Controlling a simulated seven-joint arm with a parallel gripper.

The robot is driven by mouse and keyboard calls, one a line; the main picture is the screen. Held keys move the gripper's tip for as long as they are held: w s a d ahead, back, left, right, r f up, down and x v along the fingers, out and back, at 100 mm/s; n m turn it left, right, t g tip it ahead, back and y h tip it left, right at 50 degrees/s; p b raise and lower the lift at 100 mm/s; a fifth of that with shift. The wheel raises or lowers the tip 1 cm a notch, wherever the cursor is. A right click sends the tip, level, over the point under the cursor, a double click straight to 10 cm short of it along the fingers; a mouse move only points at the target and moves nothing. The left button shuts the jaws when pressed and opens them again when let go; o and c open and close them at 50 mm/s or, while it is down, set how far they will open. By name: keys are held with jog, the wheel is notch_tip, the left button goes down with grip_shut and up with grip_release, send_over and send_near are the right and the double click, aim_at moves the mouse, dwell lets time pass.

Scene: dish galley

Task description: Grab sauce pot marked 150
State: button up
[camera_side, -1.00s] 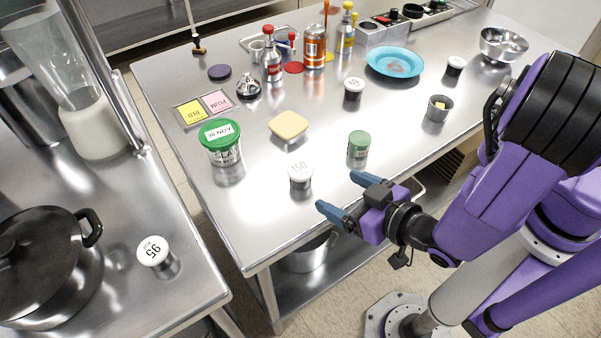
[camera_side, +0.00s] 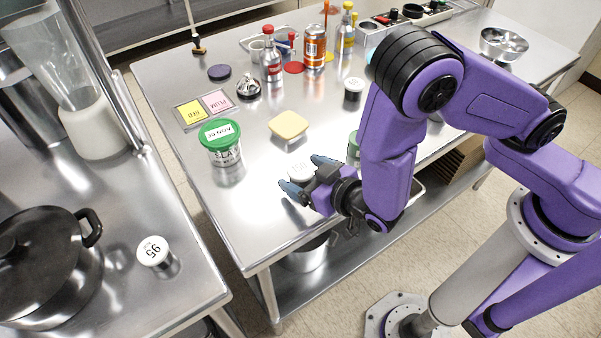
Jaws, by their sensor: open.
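The sauce pot marked 150 (camera_side: 298,170) has a white lid and stands upright on the steel table; its lower part is hidden behind my gripper. My gripper (camera_side: 306,174) is open, with one blue finger to the left of the pot's front and the other to the right of its lid in the picture. Whether the fingers touch the pot or stand at its height, I cannot tell.
A green-lidded pot (camera_side: 354,143) is partly hidden by my arm. Another white-lidded pot (camera_side: 353,88) is farther back. A pot marked 95 (camera_side: 154,251) stands on the left counter.

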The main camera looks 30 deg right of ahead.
jog(key=shift+x, duration=1.1)
jog(key=c, duration=1)
jog(key=shift+r, duration=0.1)
